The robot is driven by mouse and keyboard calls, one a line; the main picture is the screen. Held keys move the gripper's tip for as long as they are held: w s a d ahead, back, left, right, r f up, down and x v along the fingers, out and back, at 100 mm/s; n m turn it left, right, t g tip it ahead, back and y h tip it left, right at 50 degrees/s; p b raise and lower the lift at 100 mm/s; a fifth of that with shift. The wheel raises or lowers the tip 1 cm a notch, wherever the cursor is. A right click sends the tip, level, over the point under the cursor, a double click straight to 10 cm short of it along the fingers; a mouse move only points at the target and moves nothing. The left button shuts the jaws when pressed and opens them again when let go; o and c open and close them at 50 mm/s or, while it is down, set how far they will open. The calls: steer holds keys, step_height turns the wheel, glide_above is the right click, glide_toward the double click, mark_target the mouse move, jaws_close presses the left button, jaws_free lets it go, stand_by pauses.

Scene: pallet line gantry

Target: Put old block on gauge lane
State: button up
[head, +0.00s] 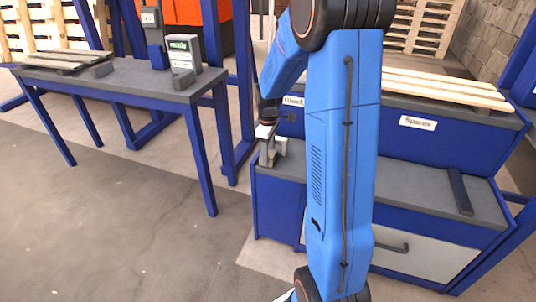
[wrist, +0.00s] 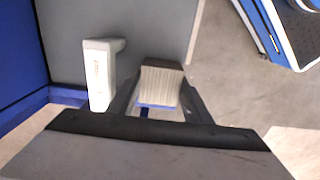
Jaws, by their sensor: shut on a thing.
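My gripper (wrist: 160,100) is shut on a pale block (wrist: 161,80) with a ribbed face and a blue strip at its near edge. In the head view my gripper (head: 266,143) hangs down at the left end of the grey bench top. I cannot tell whether the held block touches the bench. A second pale, L-shaped piece (wrist: 100,75) with small lettering stands just left of my gripper in the wrist view. A meter with a lit display (head: 184,50) stands on the left table; no lane there is clearly marked.
Behind the bench runs a shelf labelled Spares (head: 418,123), holding planks. A dark bar (head: 460,192) crosses the bench's right end.

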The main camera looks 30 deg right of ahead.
steer(key=shift+f, duration=0.1)
steer(key=o, duration=1.1)
steer(key=shift+c, duration=0.2)
step_height(320, 180, up, 12)
steer(key=s+a+r+m+t, duration=0.1)
steer(key=s+a+r+m, duration=0.1)
steer(key=s+a+r, duration=0.4)
steer(key=s+a+m+t, duration=0.2)
steer(key=s+a, duration=0.3)
steer(key=s, duration=0.7)
steer(key=s+a+m+t, duration=0.1)
steer(key=s+a+m, duration=0.2)
steer(key=s, duration=0.9)
steer(key=shift+a+f+m+t, duration=0.3)
steer(key=shift+a+t, duration=0.1)
steer(key=shift+a, duration=0.5)
